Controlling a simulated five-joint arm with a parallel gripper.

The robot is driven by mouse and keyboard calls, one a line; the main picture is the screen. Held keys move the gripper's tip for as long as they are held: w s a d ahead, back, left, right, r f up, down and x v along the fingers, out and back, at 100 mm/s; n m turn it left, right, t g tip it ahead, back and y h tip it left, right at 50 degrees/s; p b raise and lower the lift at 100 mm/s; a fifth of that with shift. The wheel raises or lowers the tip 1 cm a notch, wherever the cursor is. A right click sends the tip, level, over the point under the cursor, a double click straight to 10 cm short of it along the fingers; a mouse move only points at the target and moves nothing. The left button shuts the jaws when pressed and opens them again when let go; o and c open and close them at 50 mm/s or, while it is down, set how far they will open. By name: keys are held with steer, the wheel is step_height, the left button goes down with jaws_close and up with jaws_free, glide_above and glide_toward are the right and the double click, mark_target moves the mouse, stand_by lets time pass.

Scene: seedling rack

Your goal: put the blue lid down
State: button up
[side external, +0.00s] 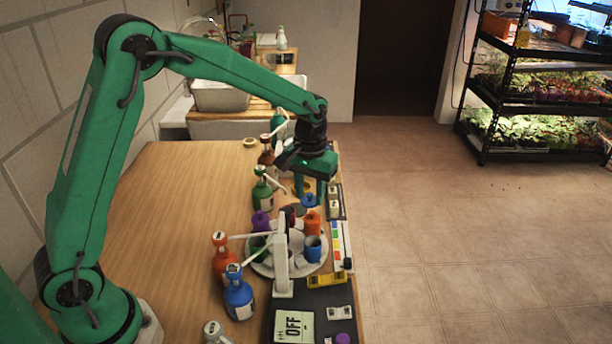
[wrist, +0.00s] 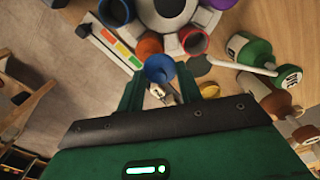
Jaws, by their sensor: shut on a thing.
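My gripper (side external: 310,190) is shut on the blue lid (side external: 309,201) and holds it just beyond the far edge of the round white tray (side external: 262,268). In the wrist view the blue lid (wrist: 159,67) sits between the two fingertips of my gripper (wrist: 158,84). An open blue cup (side external: 313,248) stands on the near right of the tray, and it also shows in the wrist view (wrist: 113,12). An orange cup (side external: 311,224) stands on the tray closer to the lid. I cannot tell the lid's exact height above the surface.
Pump bottles in green (side external: 263,194), red (side external: 224,262) and blue (side external: 238,298) stand left of the tray. A white post (side external: 282,262) rises in front of it. A colour strip (side external: 342,245) lies right. A yellow lid (wrist: 208,89) lies near my gripper. The table's left side is clear.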

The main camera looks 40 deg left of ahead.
steer(key=w+a+f, duration=0.1)
steer(key=a+f, duration=0.1)
steer(key=a, duration=0.1)
steer(key=w+a+f, duration=0.1)
steer(key=a+f, duration=0.1)
steer(key=a, duration=0.1)
steer(key=w+a+f, duration=0.2)
steer(key=a, duration=0.1)
steer(key=shift+w+a, duration=0.1)
steer(key=shift+f, duration=0.2)
jaws_close()
steer(key=shift+f, duration=2)
steer(key=o, duration=1)
jaws_free()
steer(key=shift+r, duration=0.1)
steer(key=shift+r, duration=0.15)
steer(key=shift+r, duration=5.95)
